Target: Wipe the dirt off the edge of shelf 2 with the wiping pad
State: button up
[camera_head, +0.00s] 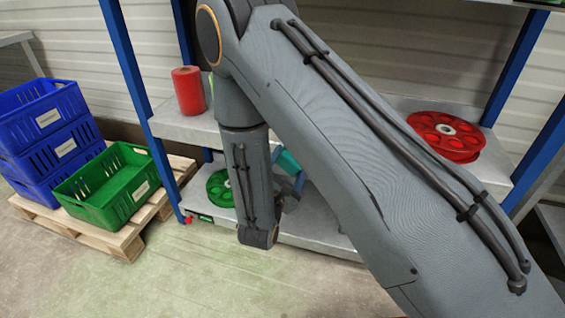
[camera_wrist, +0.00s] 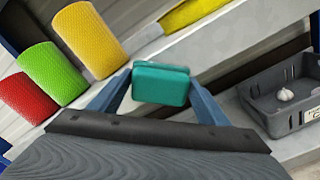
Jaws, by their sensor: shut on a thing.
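My gripper (camera_wrist: 160,88) is shut on the teal wiping pad (camera_wrist: 161,80), which sits between its two blue fingers in the wrist view. In the head view the pad (camera_head: 287,161) shows only in part beside my arm, in front of the rack and between the middle and lower shelf levels. The rack has a grey middle shelf (camera_head: 180,128) and a grey lower shelf (camera_head: 325,233). No label tells which is shelf 2. I cannot make out any dirt, and my arm hides much of the shelf edges. I cannot tell whether the pad touches an edge.
Red (camera_wrist: 28,97), green (camera_wrist: 52,73) and yellow (camera_wrist: 88,38) rolls stand at left in the wrist view; a grey crate (camera_wrist: 262,108) holding a small white thing is at right. A red reel (camera_head: 446,133) and green reel (camera_head: 220,187) lie on shelves. Crates (camera_head: 108,205) stand on a pallet.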

jog(key=s+d+p, duration=0.2)
jog(key=s+d, duration=0.2)
jog(key=d, duration=0.8)
jog(key=shift+s, duration=0.2)
dwell(0.9)
jog(key=shift+w+a, duration=0.65)
jog(key=shift+a, duration=1.05)
jog(key=shift+w+a, duration=0.6)
jog(key=shift+a, duration=1.1)
jog(key=shift+w+a, duration=0.65)
jog(key=shift+a, duration=1.05)
jog(key=shift+w+a+r, duration=0.1)
jog(key=shift+w+a, duration=0.3)
jog(key=shift+a, duration=0.45)
jog(key=shift+w+a, duration=0.35)
jog(key=shift+a, duration=0.5)
jog(key=shift+s+d+p, duration=0.2)
jog(key=shift+s+d, duration=0.05)
jog(key=shift+d, duration=0.5)
jog(key=shift+s+d+p, duration=0.15)
jog(key=shift+s+d, duration=0.15)
jog(key=shift+d, duration=0.4)
jog(key=shift+s+d+p, duration=0.2)
jog(key=shift+s+d, duration=0.05)
jog(key=shift+d, duration=0.5)
jog(key=s+d+p, duration=0.1)
jog(key=s+d, duration=0.1)
jog(key=d, duration=0.4)
jog(key=shift+s, duration=0.25)
